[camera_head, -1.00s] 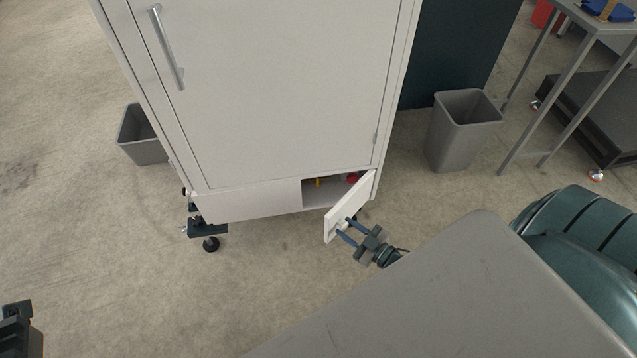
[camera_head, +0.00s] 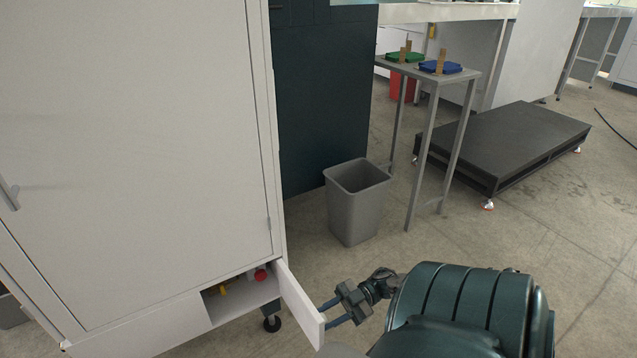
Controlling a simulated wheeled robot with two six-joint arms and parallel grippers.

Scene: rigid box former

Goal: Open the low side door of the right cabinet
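The right cabinet (camera_head: 140,130) is tall and off-white, on casters, at the left of the view. Its low side door (camera_head: 299,303) stands swung outward at the bottom right corner. Behind it the low compartment (camera_head: 246,302) shows a yellow item (camera_head: 222,288) and a red item (camera_head: 261,275). My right gripper (camera_head: 330,313) is at the outer face of the door, near its free edge. Its two fingers are spread apart. Whether they touch the door or a handle there is hidden. My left gripper is out of view.
A grey waste bin (camera_head: 357,203) stands on the floor right of the cabinet. Behind it are a dark teal cabinet (camera_head: 325,100) and a narrow grey table (camera_head: 440,80) with green and blue items. A low black platform (camera_head: 510,140) is at the right. Floor between is clear.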

